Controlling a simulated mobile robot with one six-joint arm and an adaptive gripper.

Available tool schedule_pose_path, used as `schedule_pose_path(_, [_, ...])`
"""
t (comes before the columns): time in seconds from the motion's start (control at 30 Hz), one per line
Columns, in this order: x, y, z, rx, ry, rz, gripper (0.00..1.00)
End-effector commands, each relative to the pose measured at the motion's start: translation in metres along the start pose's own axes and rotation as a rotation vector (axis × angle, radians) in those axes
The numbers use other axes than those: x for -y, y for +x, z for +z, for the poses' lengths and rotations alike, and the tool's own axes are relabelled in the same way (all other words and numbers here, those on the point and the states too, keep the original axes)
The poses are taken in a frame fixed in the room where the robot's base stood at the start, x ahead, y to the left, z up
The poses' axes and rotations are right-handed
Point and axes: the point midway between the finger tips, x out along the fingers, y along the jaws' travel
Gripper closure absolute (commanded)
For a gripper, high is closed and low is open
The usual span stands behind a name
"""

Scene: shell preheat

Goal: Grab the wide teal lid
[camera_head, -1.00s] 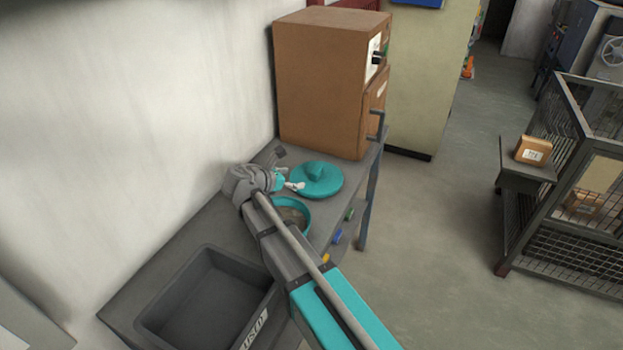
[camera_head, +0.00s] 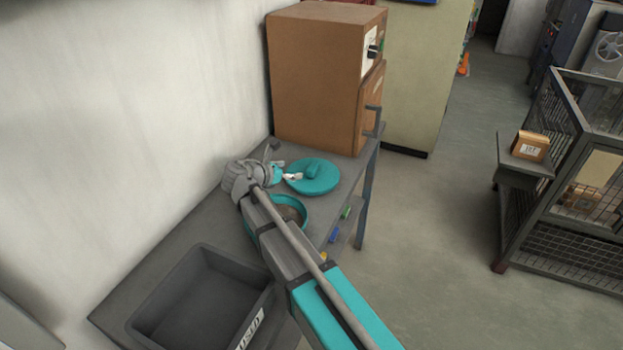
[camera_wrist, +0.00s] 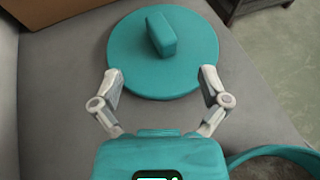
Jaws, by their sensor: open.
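The wide teal lid (camera_head: 318,183) is a round disc with a raised block handle. It lies flat on the grey table in front of the brown oven. In the wrist view the lid (camera_wrist: 190,72) fills the upper middle, its handle (camera_wrist: 161,32) standing up near its centre. My gripper (camera_wrist: 160,78) is open, with its two pale fingers spread at the near left and right edges of the lid and nothing held. The handle is beyond the fingertips. In the head view my gripper (camera_head: 287,173) is at the lid's left side, partly hidden by my wrist.
A teal round container (camera_head: 304,205) with brownish contents stands beside my arm; its rim (camera_wrist: 240,155) shows at lower right in the wrist view. A brown oven (camera_head: 315,85) stands behind the lid. A dark bin (camera_head: 190,265) sits at the table's near end. A wall is at left.

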Motion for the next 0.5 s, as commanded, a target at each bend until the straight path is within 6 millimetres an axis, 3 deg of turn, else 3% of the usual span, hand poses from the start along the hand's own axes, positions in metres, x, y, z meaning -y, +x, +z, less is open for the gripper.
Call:
schedule_pose_path(0.2, [-0.001,0.034,-0.002,0.0,0.0,-0.002,0.05])
schedule_pose_path(0.5, [-0.001,0.048,0.0,0.0,-0.001,0.001,0.05])
